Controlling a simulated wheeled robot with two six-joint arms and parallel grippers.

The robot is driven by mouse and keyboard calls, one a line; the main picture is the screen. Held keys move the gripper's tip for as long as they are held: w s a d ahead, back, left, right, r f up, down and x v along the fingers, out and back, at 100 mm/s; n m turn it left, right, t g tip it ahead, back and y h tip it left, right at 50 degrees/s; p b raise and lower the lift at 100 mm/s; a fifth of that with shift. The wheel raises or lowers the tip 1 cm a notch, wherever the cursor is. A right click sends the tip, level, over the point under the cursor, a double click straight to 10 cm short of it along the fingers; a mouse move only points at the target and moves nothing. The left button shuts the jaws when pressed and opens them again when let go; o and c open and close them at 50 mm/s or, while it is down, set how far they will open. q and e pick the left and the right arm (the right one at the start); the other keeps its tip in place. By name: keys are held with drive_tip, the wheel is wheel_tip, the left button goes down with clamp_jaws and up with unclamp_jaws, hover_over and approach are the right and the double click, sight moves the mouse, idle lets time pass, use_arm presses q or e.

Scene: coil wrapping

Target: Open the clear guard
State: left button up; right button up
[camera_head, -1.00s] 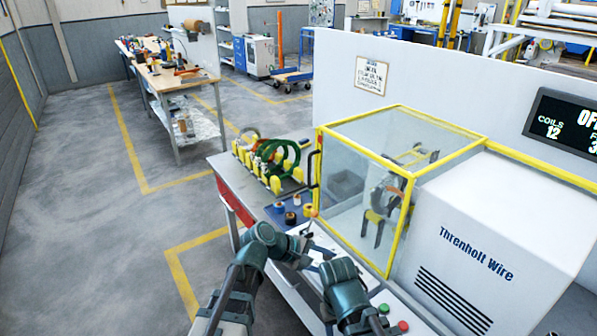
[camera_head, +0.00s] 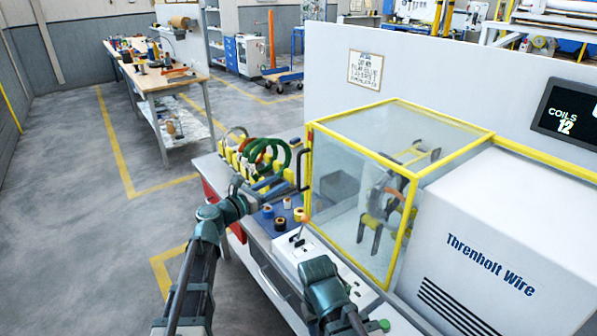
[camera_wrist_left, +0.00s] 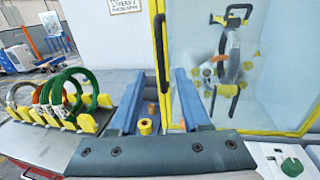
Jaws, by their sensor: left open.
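The clear guard (camera_head: 345,190) is a box of transparent panels with a yellow frame, standing shut over the coil machine at right. A black upright handle (camera_head: 301,171) sits on its left edge. My left gripper (camera_head: 281,181) is open just left of the handle. In the left wrist view, its two blue fingers (camera_wrist_left: 160,76) point towards the handle (camera_wrist_left: 161,48), which shows between them. I cannot tell whether they touch it. The guard (camera_wrist_left: 262,95) fills the right of that view.
Green and other coils (camera_head: 265,155) stand in a yellow rack (camera_head: 232,160) left of the guard. Tape rolls (camera_head: 280,224) lie on a blue mat in front. A green button (camera_wrist_left: 291,166) is at lower right. The white machine housing (camera_head: 485,240) stands right of the guard.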

sight(298, 172)
use_arm(q)
drive_tip(key=x, duration=1)
drive_tip(key=shift+c, duration=0.3)
clamp_jaws()
drive_tip(key=shift+s, duration=0.1)
idle(0.9)
